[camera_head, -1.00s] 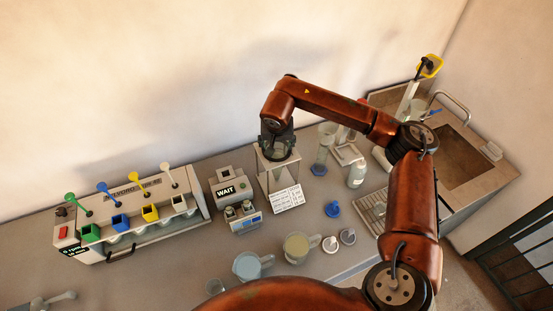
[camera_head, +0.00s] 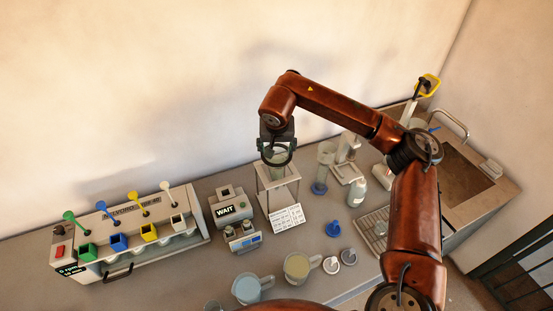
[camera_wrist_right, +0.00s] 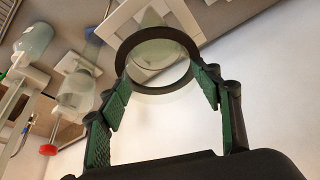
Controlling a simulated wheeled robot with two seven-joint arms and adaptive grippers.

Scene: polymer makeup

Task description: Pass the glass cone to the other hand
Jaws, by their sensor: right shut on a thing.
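My right gripper (camera_head: 277,152) is above the small clear-sided stand (camera_head: 292,176) at the back of the bench. It is shut on the glass cone (camera_head: 278,166), a pale see-through piece that hangs below the fingers, over the stand. I cannot tell whether its lower end is clear of the stand. In the right wrist view the cone (camera_wrist_right: 158,52) shows with a dark round rim between the green finger pads of the gripper (camera_wrist_right: 163,88). My left gripper is not in view.
A WAIT box (camera_head: 230,208) and a rack with coloured funnels (camera_head: 135,245) stand to the left. A cylinder (camera_head: 322,168), a bottle (camera_head: 357,192) and a blue stopper (camera_head: 333,228) are to the right. Two jugs (camera_head: 247,289) (camera_head: 298,268) stand in front. The wall is close behind.

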